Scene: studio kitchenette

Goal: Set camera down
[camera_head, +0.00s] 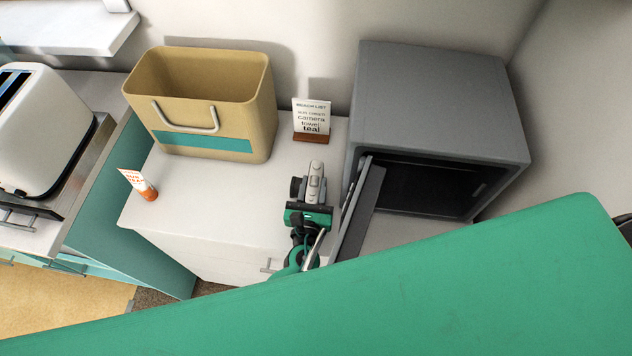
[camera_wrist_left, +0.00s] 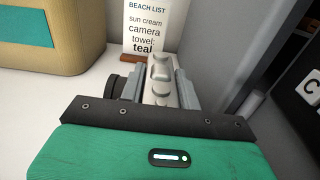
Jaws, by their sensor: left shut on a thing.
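The camera (camera_head: 316,179), grey with a dark lens on its left side, is at the right part of the white counter (camera_head: 231,201), beside the open safe door. My left gripper (camera_head: 311,206) is shut on the camera from the near side. The camera also shows in the left wrist view (camera_wrist_left: 161,82), between the fingers, with its lens to the left. Whether its underside touches the counter is hidden. My right gripper is not in view.
A tan bin (camera_head: 205,105) with a teal stripe stands at the back left. A beach list card (camera_head: 312,117) stands behind the camera. The grey safe (camera_head: 436,105) has its door (camera_head: 360,212) open at right. Clear counter lies between.

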